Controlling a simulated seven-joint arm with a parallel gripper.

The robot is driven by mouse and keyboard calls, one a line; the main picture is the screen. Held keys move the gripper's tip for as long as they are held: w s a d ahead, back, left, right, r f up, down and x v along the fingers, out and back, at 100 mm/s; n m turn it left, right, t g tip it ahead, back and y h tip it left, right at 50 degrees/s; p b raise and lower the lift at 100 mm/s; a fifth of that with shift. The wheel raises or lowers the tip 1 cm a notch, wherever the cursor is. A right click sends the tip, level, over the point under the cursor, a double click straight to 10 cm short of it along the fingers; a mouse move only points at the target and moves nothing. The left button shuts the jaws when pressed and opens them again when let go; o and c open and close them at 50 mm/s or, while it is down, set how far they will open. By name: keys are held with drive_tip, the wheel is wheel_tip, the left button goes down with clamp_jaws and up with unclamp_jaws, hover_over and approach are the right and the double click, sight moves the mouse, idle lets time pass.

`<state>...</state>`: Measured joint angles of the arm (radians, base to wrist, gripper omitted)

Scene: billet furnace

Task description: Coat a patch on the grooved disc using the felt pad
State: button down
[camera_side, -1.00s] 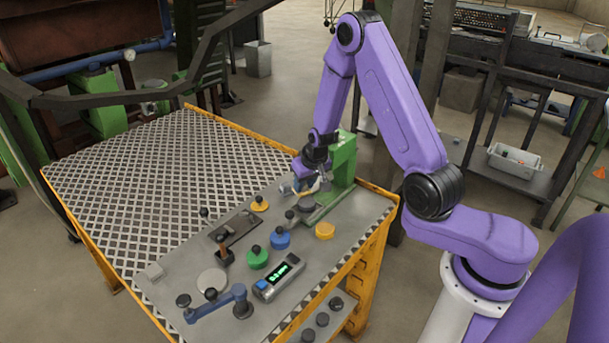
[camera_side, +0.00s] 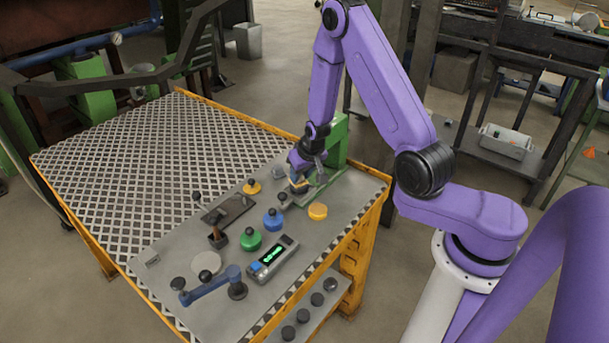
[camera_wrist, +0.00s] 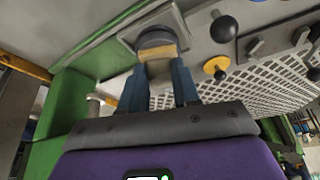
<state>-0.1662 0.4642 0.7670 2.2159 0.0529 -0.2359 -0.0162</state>
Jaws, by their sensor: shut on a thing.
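My gripper (camera_wrist: 165,88) is shut, its two blue fingers closed on the felt pad (camera_wrist: 157,51), a small tan block, in the wrist view. A plain light grey disc (camera_side: 206,263) lies at the front left of the bench. No grooves can be made out on it.
A green stand (camera_side: 338,140) rises close behind my gripper. Yellow (camera_side: 252,187), blue (camera_side: 273,219) and green (camera_side: 251,240) knobbed pieces, an orange disc (camera_side: 318,211), a display box (camera_side: 273,259) and a blue lever (camera_side: 211,289) occupy the bench. The patterned plate (camera_side: 150,170) is clear.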

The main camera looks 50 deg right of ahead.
drive_tip(key=shift+w, duration=0.85)
drive_tip(key=shift+r, duration=4.05)
drive_tip(key=shift+f, duration=0.15)
